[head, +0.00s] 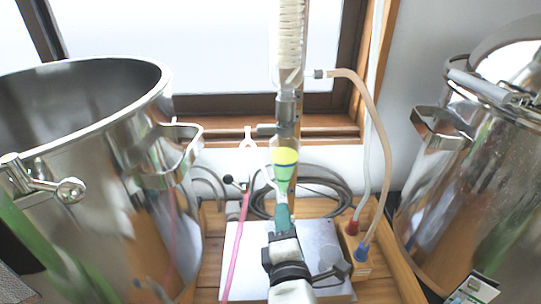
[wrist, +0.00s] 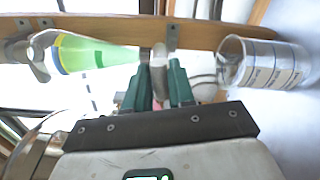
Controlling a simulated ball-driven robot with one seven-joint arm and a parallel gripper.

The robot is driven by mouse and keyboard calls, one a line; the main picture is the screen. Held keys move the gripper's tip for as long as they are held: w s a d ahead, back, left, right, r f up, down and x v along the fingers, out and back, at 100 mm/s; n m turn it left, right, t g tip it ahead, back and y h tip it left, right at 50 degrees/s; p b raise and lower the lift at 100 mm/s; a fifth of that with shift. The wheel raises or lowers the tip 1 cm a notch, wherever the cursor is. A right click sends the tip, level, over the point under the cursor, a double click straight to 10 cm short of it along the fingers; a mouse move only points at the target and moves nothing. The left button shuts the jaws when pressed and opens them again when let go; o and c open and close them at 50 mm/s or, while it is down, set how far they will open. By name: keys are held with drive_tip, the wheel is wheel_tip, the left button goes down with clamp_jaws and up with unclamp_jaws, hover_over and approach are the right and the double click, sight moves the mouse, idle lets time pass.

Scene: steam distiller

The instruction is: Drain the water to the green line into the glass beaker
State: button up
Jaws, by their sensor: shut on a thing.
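A cone-shaped glass separator (head: 285,168) with a yellow layer on green liquid hangs on the wooden post; it also shows in the wrist view (wrist: 95,53), lying sideways there. My gripper (head: 282,208) is just below it, its green fingers (wrist: 160,85) shut on a small pale tap (wrist: 158,62) at the cone's narrow end. The head view hides the tap behind my gripper. The glass beaker (wrist: 268,62), with printed bands, stands below the tap, its mouth toward it. Whether water is running is not clear.
Large steel pots stand at left (head: 95,190) and right (head: 480,190). A metal plate (head: 240,255) lies under my gripper. A pink tube (head: 237,250) runs down at left. Hoses (head: 372,110) with red and blue ends hang at right, near the wooden post (wrist: 215,37).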

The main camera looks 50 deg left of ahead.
drive_tip(key=shift+n, duration=0.5)
